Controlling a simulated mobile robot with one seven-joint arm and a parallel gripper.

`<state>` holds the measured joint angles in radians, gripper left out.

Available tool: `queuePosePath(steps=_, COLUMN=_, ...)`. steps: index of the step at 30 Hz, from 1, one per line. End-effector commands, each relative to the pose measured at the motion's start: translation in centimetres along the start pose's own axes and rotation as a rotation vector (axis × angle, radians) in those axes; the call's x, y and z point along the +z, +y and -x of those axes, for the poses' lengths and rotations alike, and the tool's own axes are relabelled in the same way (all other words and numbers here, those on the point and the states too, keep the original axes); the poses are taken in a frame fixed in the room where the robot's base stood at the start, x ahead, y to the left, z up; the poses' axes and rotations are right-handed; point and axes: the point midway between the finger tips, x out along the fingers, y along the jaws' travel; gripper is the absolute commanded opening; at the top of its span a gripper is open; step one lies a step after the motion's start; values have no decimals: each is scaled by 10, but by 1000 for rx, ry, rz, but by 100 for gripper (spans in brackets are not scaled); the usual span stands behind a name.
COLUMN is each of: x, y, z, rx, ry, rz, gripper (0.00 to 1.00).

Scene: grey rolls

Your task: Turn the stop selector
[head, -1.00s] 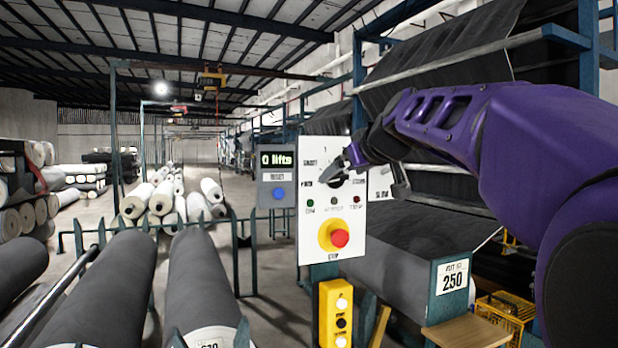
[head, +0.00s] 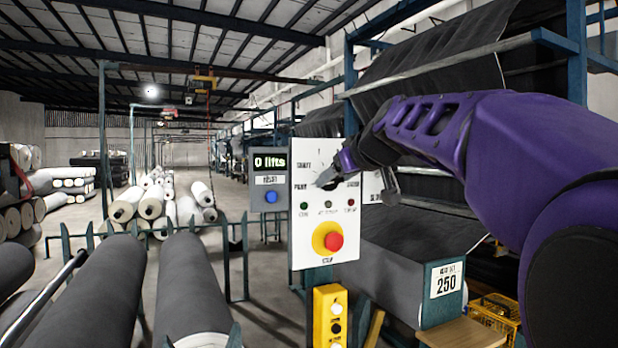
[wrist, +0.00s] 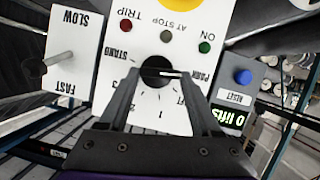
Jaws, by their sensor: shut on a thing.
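The stop selector is a round black knob (wrist: 153,66) on a white control panel (head: 306,238), with marks around it that seem to read PARK, several numbers and STAND. In the wrist view, where the panel (wrist: 150,20) appears upside down, a pale line on the knob points right, towards the PARK side. My gripper (wrist: 158,76) is shut on the knob, with one finger on each side. In the head view my gripper (head: 340,165) reaches the panel from the right and partly covers the knob (head: 326,178).
Below the knob are small lamps and a red stop button (head: 333,241) on yellow. A grey counter box (head: 270,180) reading 0 lifts is at left. A SLOW/FAST lever (wrist: 60,58) stands beside the panel. Large grey rolls (head: 190,285) lie at front left.

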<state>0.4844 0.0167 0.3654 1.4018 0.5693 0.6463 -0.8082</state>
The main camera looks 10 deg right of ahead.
Motion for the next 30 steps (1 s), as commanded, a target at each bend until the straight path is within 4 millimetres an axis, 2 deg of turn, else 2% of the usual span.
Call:
queuePosePath(steps=1, x=0, y=0, z=0, rx=0, ry=0, rz=0, gripper=16)
queuePosePath(steps=2, x=0, y=0, z=0, rx=0, ry=0, rz=0, gripper=10)
queuePosePath(steps=3, x=0, y=0, z=0, rx=0, ry=0, rz=0, gripper=9)
queuePosePath(steps=14, x=0, y=2, z=0, rx=-30, ry=1, rz=-72, gripper=9)
queuePosePath(steps=30, x=0, y=8, z=-1, rx=-206, ry=3, rz=-496, gripper=9)
